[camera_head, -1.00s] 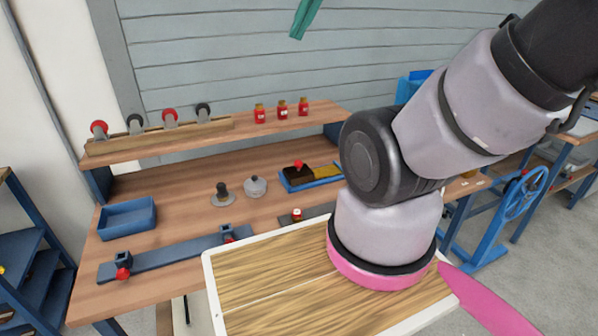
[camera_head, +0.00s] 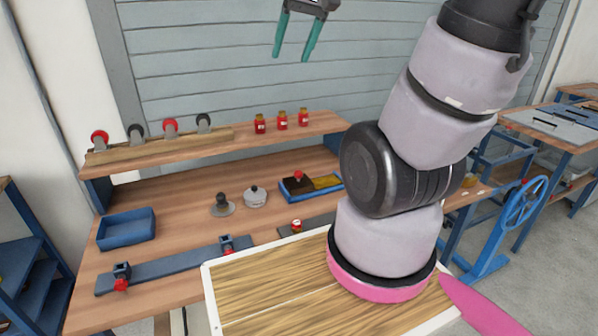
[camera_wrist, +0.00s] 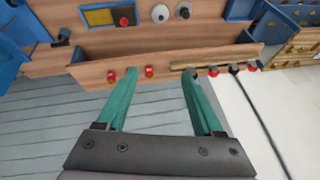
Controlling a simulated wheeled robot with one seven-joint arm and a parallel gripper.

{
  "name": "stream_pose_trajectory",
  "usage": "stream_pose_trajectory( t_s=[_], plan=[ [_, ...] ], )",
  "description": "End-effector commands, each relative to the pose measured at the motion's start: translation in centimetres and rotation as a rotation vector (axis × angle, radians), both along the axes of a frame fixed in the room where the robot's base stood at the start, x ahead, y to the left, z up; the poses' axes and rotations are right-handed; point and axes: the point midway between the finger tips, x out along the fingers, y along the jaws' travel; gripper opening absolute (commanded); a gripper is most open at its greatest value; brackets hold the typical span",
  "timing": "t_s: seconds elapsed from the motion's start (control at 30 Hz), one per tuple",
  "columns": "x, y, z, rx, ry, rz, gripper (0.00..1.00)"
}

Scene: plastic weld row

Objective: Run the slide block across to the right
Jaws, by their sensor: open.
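The slide block looks to be the dark block (camera_head: 295,186) with a red knob on top, at the left part of a blue-framed track (camera_head: 318,195) on the bench. The yellow bed of the track shows bare to its right. In the wrist view the block (camera_wrist: 124,13) appears near the top edge, with the yellow bed (camera_wrist: 98,17) on its left. My gripper (camera_head: 291,57) is open and empty, high in front of the grey wall, well apart from the track. Its two green fingers spread wide in the wrist view (camera_wrist: 158,78).
A raised shelf (camera_head: 240,142) holds red jars (camera_head: 282,121) and several rollers. Round metal pieces (camera_head: 255,197), a blue bin (camera_head: 127,229) and a blue clamp rail (camera_head: 175,266) are on the bench. My arm hides the bench's right end.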

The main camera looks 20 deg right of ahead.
Motion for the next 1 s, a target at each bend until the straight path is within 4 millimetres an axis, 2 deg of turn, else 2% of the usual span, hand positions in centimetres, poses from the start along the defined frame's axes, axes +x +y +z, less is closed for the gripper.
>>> stream_pose_trajectory(
  t_s=[0.1, 0.27, 0.5, 0.73, 0.9, 1.0],
  plan=[
    [3.2, -1.0, -2.2, -0.04, 0.063, 0.077, 0.69],
    [6.9, -2.4, -5.6, -0.083, 0.134, 0.19, 0.69],
    [11.7, -4.8, -12.3, -0.122, 0.238, 0.369, 0.69],
    [14.9, -7.2, -20.3, -0.13, 0.331, 0.547, 0.69],
    [16.0, -8.7, -25.9, -0.12, 0.381, 0.666, 0.69],
    [16.2, -9.2, -28.2, -0.114, 0.399, 0.713, 0.69]
  ],
)
